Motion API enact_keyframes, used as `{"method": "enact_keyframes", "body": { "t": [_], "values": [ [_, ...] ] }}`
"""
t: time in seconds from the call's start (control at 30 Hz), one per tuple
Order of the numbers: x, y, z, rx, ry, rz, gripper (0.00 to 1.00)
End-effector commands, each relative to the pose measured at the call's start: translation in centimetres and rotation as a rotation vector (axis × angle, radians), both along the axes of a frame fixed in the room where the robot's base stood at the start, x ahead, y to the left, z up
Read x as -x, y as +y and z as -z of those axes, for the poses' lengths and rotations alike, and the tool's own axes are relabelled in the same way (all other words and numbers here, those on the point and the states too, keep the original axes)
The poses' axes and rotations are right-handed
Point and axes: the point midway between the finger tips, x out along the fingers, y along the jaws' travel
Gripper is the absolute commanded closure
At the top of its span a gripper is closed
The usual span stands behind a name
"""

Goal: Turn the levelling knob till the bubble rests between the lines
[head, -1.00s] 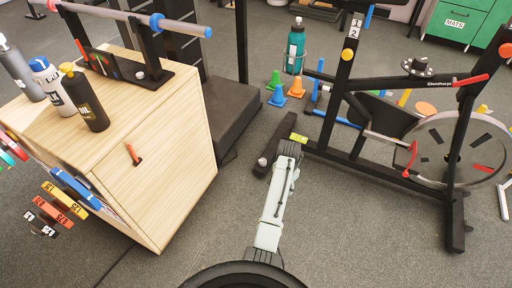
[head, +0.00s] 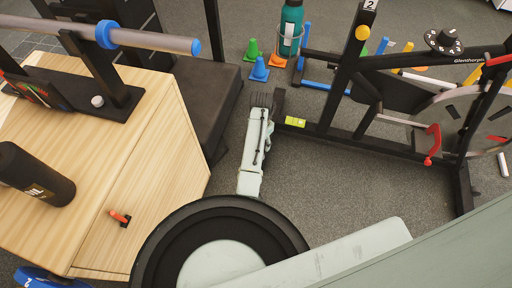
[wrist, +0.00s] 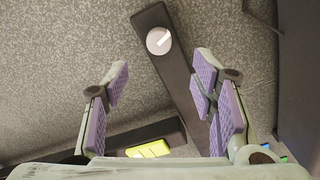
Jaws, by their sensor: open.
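The levelling knob (wrist: 158,40) is a pale round disc with a white mark, on the end of a dark foot bar in the wrist view. It is hidden in the head view. The yellow-green level (wrist: 148,149) lies on a dark bar at the bottom of the wrist view; it also shows in the head view (head: 295,121). Its bubble and lines are too small to make out. My gripper (wrist: 162,75) is open with purple pads and nothing between them. The knob appears beyond its fingertips, apart from them. In the head view my gripper (head: 262,99) is beside the bike frame's foot.
The exercise bike frame (head: 345,75) stands to the right. A wooden cabinet (head: 150,170) with an orange handle stands to the left, with a dark bench (head: 205,105) behind it. Small cones (head: 260,68) and a teal bottle (head: 290,30) are behind. Grey floor lies between.

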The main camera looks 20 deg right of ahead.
Motion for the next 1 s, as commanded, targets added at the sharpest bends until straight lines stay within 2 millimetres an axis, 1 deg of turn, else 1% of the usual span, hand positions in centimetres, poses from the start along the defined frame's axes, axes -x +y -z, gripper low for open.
{"method": "enact_keyframes", "body": {
  "t": [0.17, 0.3, 0.5, 0.6, 0.7, 0.97, 1.0],
  "values": [
    [0.1, 0.0, 3.0, -0.002, 0.004, 0.0, 0.48],
    [0.1, 0.0, 5.8, -0.002, 0.003, 0.0, 0.48],
    [0.0, 0.0, 8.9, 0.0, 0.001, 0.0, 0.48],
    [0.0, 0.0, 9.8, 0.0, 0.001, 0.0, 0.48],
    [0.0, 0.0, 10.2, 0.0, 0.0, 0.0, 0.48],
    [0.0, 0.0, 10.3, 0.0, 0.0, 0.0, 0.48],
    [0.0, 0.0, 10.3, 0.0, 0.0, 0.0, 0.5]
  ]
}}
